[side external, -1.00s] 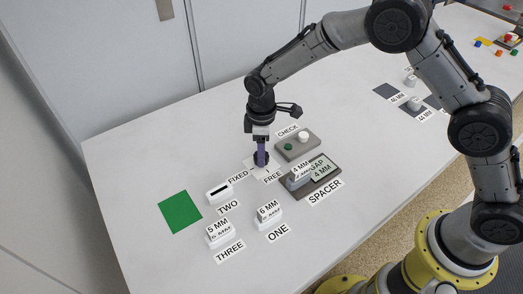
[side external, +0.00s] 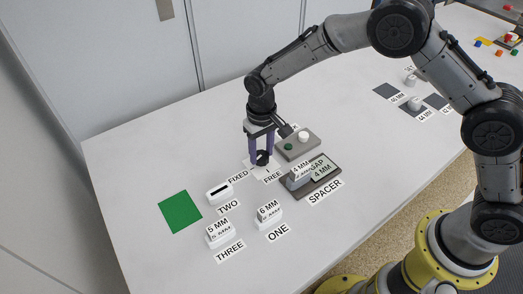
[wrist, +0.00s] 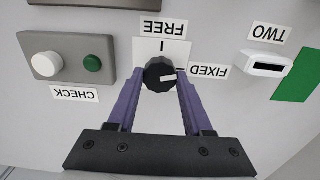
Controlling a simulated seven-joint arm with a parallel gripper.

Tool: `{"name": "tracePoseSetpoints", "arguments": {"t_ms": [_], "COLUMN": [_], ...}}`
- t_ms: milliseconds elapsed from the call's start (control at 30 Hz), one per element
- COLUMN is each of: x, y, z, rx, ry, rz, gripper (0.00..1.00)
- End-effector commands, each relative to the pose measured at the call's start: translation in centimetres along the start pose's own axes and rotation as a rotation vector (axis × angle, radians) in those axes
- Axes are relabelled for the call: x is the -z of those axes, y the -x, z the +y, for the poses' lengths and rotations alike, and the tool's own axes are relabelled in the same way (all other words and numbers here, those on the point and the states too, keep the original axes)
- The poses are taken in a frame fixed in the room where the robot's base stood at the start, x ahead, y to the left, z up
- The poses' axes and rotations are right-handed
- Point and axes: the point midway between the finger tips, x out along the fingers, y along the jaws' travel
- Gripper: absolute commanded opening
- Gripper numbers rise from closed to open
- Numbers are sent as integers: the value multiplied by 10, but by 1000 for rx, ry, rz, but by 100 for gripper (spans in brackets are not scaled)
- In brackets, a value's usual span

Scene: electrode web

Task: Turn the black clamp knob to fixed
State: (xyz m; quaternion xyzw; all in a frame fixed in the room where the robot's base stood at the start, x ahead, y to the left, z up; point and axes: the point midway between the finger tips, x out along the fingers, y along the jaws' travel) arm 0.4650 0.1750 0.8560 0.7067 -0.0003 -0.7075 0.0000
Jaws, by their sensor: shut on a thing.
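The black clamp knob (wrist: 158,73) sits on a small white plate (wrist: 150,48) with FREE (wrist: 164,28) and FIXED (wrist: 208,71) labels. Its white pointer points right in the wrist view, toward the FIXED label and close to its tick. My gripper (wrist: 161,80) has its purple fingers on both sides of the knob, shut on it. In the side view the knob (side external: 262,159) is low between the fingertips of my gripper (side external: 262,156), which points straight down.
A grey CHECK box (wrist: 75,57) with a white and a green button stands beside the knob. The SPACER block (side external: 318,184), white holders ONE (side external: 268,215), TWO (side external: 219,193) and THREE (side external: 219,236), and a green patch (side external: 180,212) are nearby.

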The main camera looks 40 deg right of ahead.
Motion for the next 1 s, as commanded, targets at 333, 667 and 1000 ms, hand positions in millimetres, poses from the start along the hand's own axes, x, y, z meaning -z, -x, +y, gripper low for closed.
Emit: {"name": "tracePoseSetpoints", "arguments": {"t_ms": [333,667,1000], "x": [2,2,2], "y": [2,3,3], "z": [0,0,0], "rx": [2,3,4], "ry": [-205,-275,-279], "rz": [5,6,7], "gripper": [0,0,0]}}
